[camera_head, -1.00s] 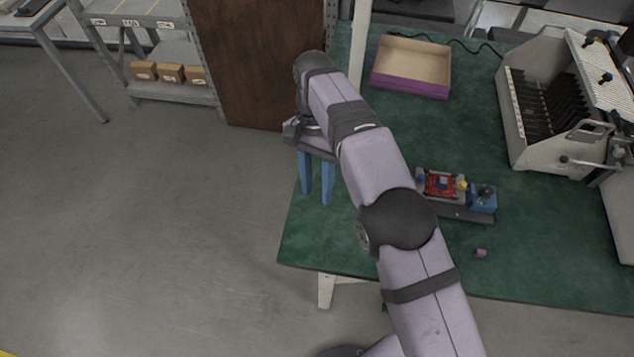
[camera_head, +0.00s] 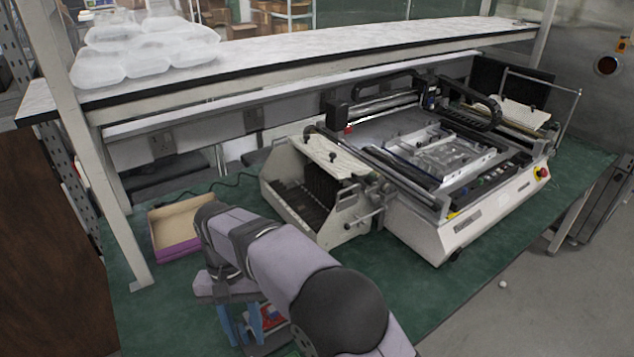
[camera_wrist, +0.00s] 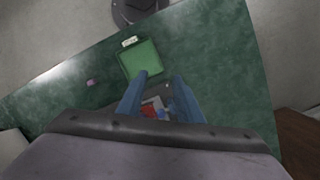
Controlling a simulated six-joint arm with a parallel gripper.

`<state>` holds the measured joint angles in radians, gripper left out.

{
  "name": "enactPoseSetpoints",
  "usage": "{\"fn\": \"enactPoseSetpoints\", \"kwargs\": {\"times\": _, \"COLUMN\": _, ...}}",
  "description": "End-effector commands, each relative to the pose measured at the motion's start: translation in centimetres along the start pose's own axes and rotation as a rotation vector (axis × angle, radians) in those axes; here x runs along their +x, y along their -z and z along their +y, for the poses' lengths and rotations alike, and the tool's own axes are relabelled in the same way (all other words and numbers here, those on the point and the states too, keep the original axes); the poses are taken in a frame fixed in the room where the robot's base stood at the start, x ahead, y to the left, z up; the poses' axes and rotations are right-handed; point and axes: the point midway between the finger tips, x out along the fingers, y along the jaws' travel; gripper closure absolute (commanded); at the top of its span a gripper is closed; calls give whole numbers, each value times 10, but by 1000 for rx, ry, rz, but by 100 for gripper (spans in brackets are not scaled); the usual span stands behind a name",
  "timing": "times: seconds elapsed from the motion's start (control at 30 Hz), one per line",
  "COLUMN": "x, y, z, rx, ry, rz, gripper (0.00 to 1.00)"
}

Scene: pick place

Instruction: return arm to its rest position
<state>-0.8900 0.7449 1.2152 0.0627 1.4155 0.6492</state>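My gripper (camera_head: 245,334) points down over the green-topped table (camera_head: 420,301), with two blue fingers apart. In the wrist view, the fingers of my gripper (camera_wrist: 159,77) stand apart with nothing held between the tips. Beyond them shows a fixture with red and blue parts (camera_wrist: 153,108), partly hidden by the fingers. Part of the red piece (camera_head: 272,314) also shows behind my gripper in the head view. My arm covers the rest of it there.
An open purple-edged box (camera_head: 178,246) is left of my arm. A slotted rack (camera_head: 305,207) and a large machine (camera_head: 470,212) stand behind and right. The wrist view shows a green tray (camera_wrist: 140,59) and a small purple piece (camera_wrist: 91,82).

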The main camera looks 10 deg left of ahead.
Motion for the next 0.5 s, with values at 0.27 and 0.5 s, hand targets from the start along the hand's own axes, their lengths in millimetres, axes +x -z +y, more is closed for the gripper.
{"fn": "enactPoseSetpoints", "kwargs": {"times": 0.27, "x": -3, "y": 14, "z": 145, "rx": 84, "ry": 78, "rz": 58, "gripper": 68}}
{"fn": "enactPoseSetpoints", "kwargs": {"times": 0.5, "x": 20, "y": -23, "z": 252, "rx": 144, "ry": 114, "rz": 122, "gripper": 68}}
